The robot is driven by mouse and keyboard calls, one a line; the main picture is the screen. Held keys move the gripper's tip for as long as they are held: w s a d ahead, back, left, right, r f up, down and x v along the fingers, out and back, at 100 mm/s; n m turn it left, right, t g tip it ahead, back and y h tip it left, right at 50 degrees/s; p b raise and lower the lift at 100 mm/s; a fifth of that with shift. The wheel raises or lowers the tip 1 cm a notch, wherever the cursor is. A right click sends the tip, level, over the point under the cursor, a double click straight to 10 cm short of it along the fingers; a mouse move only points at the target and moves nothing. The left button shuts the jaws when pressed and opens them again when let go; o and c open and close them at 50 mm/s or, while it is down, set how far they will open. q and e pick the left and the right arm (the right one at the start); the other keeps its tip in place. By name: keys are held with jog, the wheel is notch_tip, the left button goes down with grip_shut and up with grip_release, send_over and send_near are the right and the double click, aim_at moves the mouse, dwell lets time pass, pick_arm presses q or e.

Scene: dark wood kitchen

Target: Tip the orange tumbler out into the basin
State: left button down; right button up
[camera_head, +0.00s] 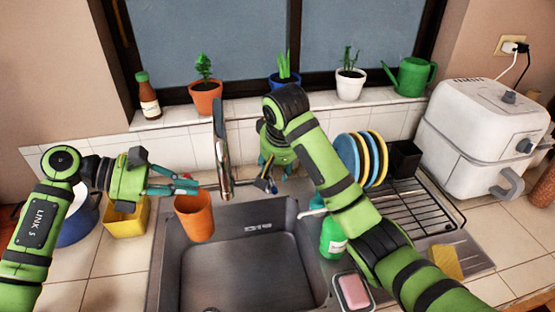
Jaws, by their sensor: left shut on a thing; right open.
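The orange tumbler (196,220) hangs at the left side of the sink, close to upright with a slight tilt. My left gripper (192,187) is shut on it near its rim. The tumbler overlaps the left edge of the steel basin (250,275) in the picture. Its inside cannot be seen. My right gripper (270,182) is open, pointing down behind the basin just right of the tap (221,150). Nothing shows between its fingers.
A green soap bottle (332,240) and a dish with pink soap (354,291) stand at the basin's right. A rack with plates (347,158) is further right. A yellow container (126,217) and a blue pot (78,226) are at left. The basin looks empty.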

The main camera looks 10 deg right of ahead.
jog(key=shift+v, duration=1.5)
